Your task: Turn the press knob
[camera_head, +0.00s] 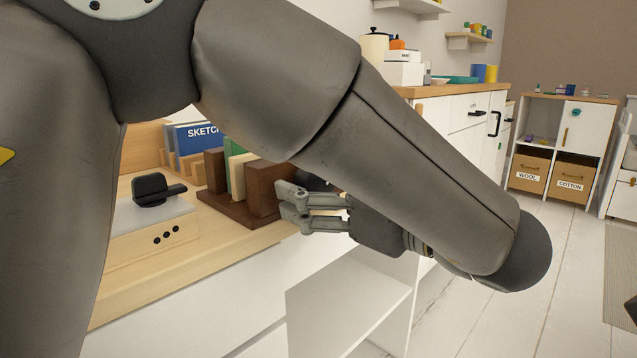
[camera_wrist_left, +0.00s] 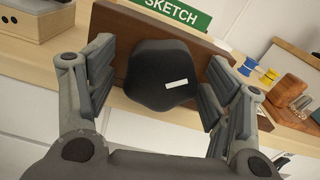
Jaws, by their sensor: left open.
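The press is a dark brown wooden frame (camera_head: 268,188) with green and cream slabs between its boards; in the left wrist view its end board (camera_wrist_left: 128,35) fills the middle. The press knob (camera_wrist_left: 160,78) is black, rounded and lobed, with a white mark, in front of that board. It shows only partly in the head view (camera_head: 314,181), behind the fingers. My left gripper (camera_head: 284,202) is open at the desk edge. In the left wrist view its fingers (camera_wrist_left: 160,60) stand either side of the knob, with gaps visible.
A box with a black lever device (camera_head: 153,190) stands left of the press. Blue books (camera_head: 196,138) stand behind. In the left wrist view, blue and yellow spools (camera_wrist_left: 257,70) and a brown wooden item (camera_wrist_left: 288,90) lie right. My left arm covers much of the head view.

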